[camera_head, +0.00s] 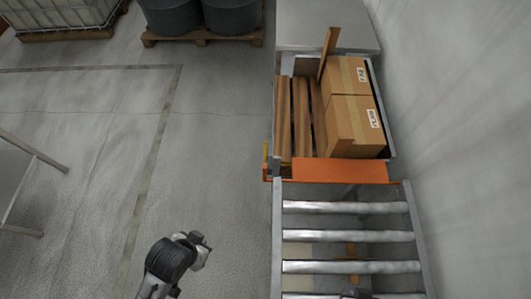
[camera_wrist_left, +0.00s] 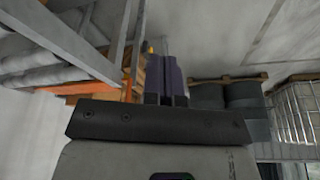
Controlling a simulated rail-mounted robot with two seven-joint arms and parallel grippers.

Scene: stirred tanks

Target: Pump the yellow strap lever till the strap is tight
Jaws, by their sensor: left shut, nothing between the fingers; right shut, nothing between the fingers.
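The yellow strap lever (camera_head: 265,152) stands small at the left end of the orange plate, beside the load. Its yellow tip (camera_wrist_left: 150,48) also shows in the left wrist view, just past my left fingers; the strap is too small to judge. My left gripper (camera_wrist_left: 167,58) is shut and empty in that view, with the lever beyond it; I cannot tell whether they touch.
A roller conveyor (camera_head: 346,237) runs up to the orange plate (camera_head: 338,170). Beyond it lie cardboard boxes (camera_head: 352,120) and brown planks (camera_head: 301,118). Drums on a pallet (camera_head: 203,36) stand at the back.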

